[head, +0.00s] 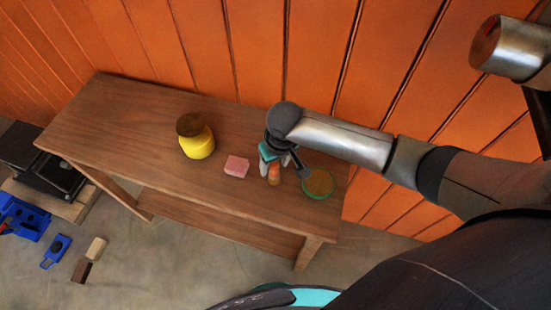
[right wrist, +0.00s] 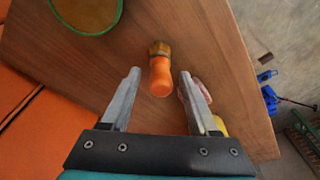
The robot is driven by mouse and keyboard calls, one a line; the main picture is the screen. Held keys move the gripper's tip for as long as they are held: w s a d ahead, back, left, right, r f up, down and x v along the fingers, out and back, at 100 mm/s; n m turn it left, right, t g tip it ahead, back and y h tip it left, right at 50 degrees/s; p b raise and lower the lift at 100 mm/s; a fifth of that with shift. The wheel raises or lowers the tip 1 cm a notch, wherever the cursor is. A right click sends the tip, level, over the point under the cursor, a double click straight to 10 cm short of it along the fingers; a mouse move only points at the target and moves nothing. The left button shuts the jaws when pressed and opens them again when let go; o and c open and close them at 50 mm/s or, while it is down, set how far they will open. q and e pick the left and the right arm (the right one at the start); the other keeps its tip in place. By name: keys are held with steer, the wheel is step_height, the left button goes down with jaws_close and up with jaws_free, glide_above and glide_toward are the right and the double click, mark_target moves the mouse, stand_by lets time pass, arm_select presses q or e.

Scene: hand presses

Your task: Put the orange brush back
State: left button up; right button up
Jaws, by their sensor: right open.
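In the head view the brush (head: 274,176) shows just below my right gripper (head: 272,168). In the right wrist view my right gripper (right wrist: 158,88) is open, with one finger on each side of the brush's near end and gaps between. Whether the fingers are level with the handle is hard to tell. My left gripper is not in view.
On the wooden table (head: 130,110) stand a yellow jar with a brown lid (head: 197,142), a pink block (head: 236,166) and a green-rimmed round dish (head: 318,184) close to the brush. The table's left part is clear. Blue parts (head: 24,218) and small blocks lie on the floor.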

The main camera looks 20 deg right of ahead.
step_height(320, 180, up, 12)
steer(key=s+p, duration=0.1)
steer(key=p, duration=0.1)
steer(key=shift+s+d, duration=0.3)
steer(key=shift+s, duration=0.1)
steer(key=shift+f, duration=0.15)
